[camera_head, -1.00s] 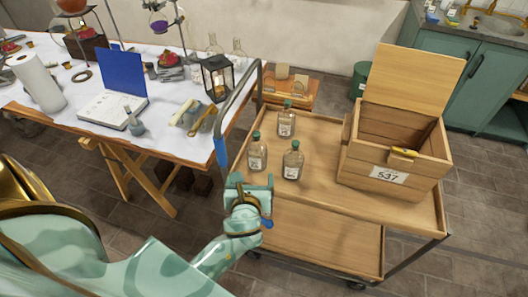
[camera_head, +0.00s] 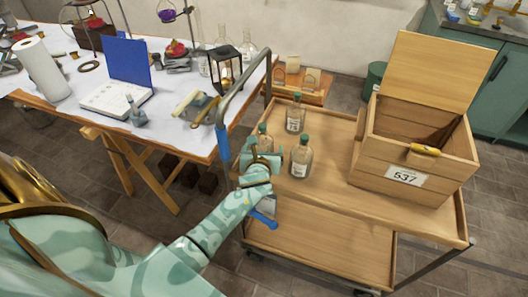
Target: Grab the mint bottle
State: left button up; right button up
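Three clear glass bottles with green caps stand upright on the top of the wooden cart (camera_head: 335,190). One is at the back (camera_head: 295,118), one at the right (camera_head: 300,160), and one at the left (camera_head: 264,137). Which one is the mint bottle I cannot tell, since the labels are too small to read. My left gripper (camera_head: 263,158) is open, right in front of the left bottle, and hides its lower part. Whether the fingers touch or surround that bottle I cannot tell. My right gripper is not in view.
A wooden crate (camera_head: 385,170) labelled 537, lid raised, stands at the cart's right, with a yellow-handled tool (camera_head: 425,150) on its front edge. The cart's metal handle (camera_head: 235,100) rises left of the bottles. A cluttered table (camera_head: 165,135) stands at the left.

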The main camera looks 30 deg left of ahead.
pick_arm(q)
jog(key=shift+r, duration=0.1)
jog(key=c, duration=1.3)
jog(key=shift+c, duration=0.2)
